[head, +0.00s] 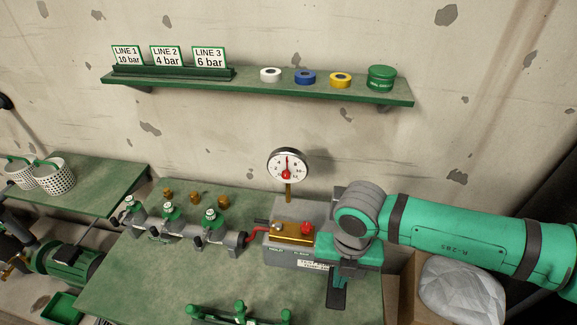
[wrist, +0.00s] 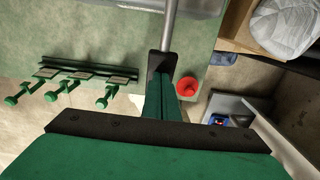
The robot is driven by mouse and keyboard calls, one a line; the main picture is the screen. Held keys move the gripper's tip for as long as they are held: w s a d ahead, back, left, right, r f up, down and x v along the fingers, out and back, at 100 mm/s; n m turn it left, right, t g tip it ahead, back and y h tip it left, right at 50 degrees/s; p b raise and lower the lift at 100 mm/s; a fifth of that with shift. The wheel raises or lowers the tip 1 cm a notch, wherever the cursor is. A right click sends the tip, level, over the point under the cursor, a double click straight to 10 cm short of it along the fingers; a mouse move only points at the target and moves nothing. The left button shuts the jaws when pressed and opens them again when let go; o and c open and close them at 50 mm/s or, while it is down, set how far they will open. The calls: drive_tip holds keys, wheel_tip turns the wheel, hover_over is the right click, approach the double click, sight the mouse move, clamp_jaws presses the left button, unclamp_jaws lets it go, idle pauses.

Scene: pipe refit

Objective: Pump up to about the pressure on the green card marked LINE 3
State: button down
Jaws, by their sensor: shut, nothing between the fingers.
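The green-edged LINE 3 card (head: 208,57) reads 6 bar and stands at the right of the card rack. The round white gauge (head: 289,163) stands behind the test pump; its red needle points almost straight up, and the small numbers are hard to read. The grey pump (head: 284,255) has a brass-coloured top and a red knob (head: 306,228). My gripper (head: 337,292) is shut and empty, at the pump's right front. In the wrist view, a metal bar (wrist: 169,25) runs up from behind my shut fingers (wrist: 162,66); I cannot tell if they touch it.
Cards for LINE 1 (head: 127,55) and LINE 2 (head: 166,56) share the shelf (head: 265,88) with tape rolls and a green tin. A valved pipe (head: 180,232) joins the pump's left. A green rack with pegs (wrist: 85,75) is at the bench front. The middle bench is clear.

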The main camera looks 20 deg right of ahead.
wheel_tip(320, 180, up, 8)
idle(0.5)
drive_tip(key=shift+w, duration=0.1)
idle(0.4)
